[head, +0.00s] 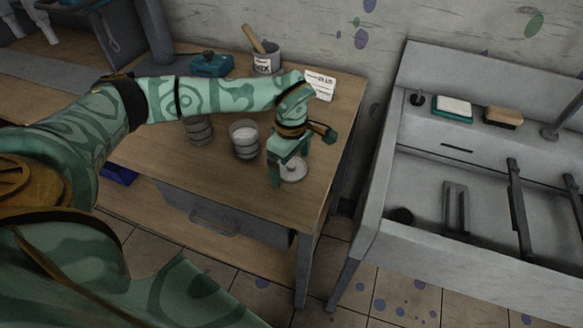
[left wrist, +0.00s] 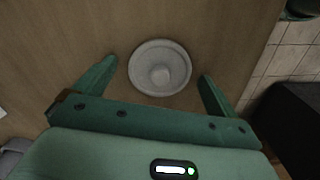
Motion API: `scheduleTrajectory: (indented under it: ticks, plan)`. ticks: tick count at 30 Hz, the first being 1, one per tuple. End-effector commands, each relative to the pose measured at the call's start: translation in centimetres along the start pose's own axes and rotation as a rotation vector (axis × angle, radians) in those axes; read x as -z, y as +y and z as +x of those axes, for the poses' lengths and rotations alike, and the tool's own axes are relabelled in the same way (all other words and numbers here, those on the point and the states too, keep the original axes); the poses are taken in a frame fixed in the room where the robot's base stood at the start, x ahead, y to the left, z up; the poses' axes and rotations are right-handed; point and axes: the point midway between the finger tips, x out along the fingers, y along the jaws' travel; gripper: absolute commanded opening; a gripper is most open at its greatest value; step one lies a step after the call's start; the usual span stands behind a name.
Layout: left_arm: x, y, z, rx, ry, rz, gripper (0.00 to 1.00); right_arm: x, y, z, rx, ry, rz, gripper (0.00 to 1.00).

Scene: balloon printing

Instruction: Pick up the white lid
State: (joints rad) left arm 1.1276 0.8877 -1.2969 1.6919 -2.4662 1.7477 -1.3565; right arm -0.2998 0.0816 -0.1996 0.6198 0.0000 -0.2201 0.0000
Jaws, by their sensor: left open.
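The white lid (head: 293,170) lies on the wooden table near its right front part. It is round and pale with a raised knob in the middle. In the left wrist view the lid (left wrist: 160,67) lies between and slightly beyond the two fingertips. My left gripper (head: 288,182) is open above the lid and partly hides it in the head view. In the left wrist view the fingers of the left gripper (left wrist: 158,71) stand apart on either side, with a gap to the lid. My right gripper is not in view.
A glass jar (head: 246,142) with pale contents and a darker jar (head: 199,130) stand left of the lid. A pot with a wooden stick (head: 266,60), a teal box (head: 211,65) and a paper card (head: 320,84) are at the back. A grey sink (head: 420,225) is to the right.

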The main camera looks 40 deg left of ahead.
Motion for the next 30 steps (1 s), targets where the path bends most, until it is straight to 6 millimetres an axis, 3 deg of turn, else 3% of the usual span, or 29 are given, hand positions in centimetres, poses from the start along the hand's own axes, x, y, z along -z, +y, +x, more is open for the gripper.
scheduleTrajectory:
  ticks: [2, 6, 20, 27, 30]
  plan:
    - [0.0, 0.0, -0.1, 0.000, 0.000, 0.000, 0.90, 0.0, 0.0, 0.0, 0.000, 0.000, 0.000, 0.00]
    - [0.0, 0.0, -0.1, 0.000, 0.000, 0.000, 0.53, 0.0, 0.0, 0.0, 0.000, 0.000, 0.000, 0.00]
    - [0.0, 0.0, -0.4, -0.001, 0.000, 0.000, 0.51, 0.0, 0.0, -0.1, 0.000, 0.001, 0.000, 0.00]
    - [0.0, 0.1, -3.7, -0.006, 0.000, 0.000, 0.51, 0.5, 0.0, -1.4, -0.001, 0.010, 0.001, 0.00]
    - [-1.4, -1.1, -5.8, -0.006, -0.001, 0.005, 0.51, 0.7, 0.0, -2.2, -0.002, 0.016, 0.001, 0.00]
